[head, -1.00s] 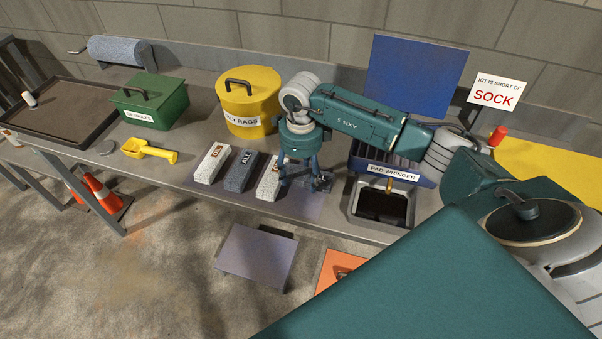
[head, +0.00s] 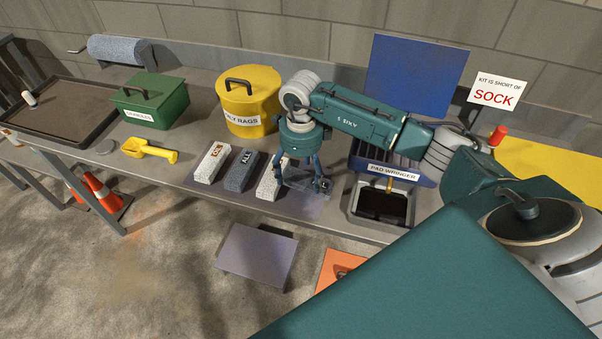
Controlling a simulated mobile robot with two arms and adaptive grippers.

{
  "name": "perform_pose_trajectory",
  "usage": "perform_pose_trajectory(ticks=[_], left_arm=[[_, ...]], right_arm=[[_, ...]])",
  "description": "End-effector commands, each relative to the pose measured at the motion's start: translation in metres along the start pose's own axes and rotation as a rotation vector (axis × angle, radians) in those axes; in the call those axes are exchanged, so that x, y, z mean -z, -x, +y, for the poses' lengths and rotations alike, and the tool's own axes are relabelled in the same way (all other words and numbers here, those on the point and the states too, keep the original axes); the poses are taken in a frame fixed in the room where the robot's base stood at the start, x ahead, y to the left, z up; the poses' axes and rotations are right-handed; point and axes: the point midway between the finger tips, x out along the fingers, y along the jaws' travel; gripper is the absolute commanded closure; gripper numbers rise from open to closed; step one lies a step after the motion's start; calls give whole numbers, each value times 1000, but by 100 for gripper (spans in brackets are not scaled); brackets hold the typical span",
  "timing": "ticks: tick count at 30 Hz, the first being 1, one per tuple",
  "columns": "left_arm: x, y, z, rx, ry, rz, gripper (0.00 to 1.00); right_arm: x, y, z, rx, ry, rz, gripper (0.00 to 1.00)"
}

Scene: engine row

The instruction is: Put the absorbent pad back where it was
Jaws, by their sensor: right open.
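My right gripper (head: 302,182) is open and points down, low over the front of the bench. Its fingers are beside the right white speckled block (head: 269,184) and partly cover it. A small greyish thing shows around the fingertips; I cannot tell what it is or whether they touch it. A grey speckled block (head: 241,171) and another white block (head: 211,163) lie to the left in a row. A flat grey-purple mat (head: 232,203) lies under the row. I cannot tell which thing is the absorbent pad. My left gripper is out of view.
The pad wringer (head: 386,190) stands right of the gripper, with a dark basin at its front. A yellow rag bin (head: 247,100), green box (head: 150,100), yellow scoop (head: 149,151) and grey roll (head: 118,49) stand farther left. A grey-purple panel (head: 257,256) is below the bench edge.

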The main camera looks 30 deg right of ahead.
Motion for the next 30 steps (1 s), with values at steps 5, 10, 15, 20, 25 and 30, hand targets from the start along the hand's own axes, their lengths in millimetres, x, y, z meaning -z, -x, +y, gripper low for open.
perform_pose_trajectory(ticks=[5,10,15,20,25,30], left_arm=[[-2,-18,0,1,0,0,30],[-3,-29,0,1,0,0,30],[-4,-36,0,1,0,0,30],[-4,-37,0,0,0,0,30],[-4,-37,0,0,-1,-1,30],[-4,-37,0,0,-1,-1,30]], right_arm=[[-2,39,-2,7,1,-7,20],[-2,77,-2,6,1,-7,20],[-1,104,-1,3,0,-5,20],[0,116,0,1,0,-3,20],[0,119,0,1,0,-3,20],[0,119,0,1,0,-2,20]])
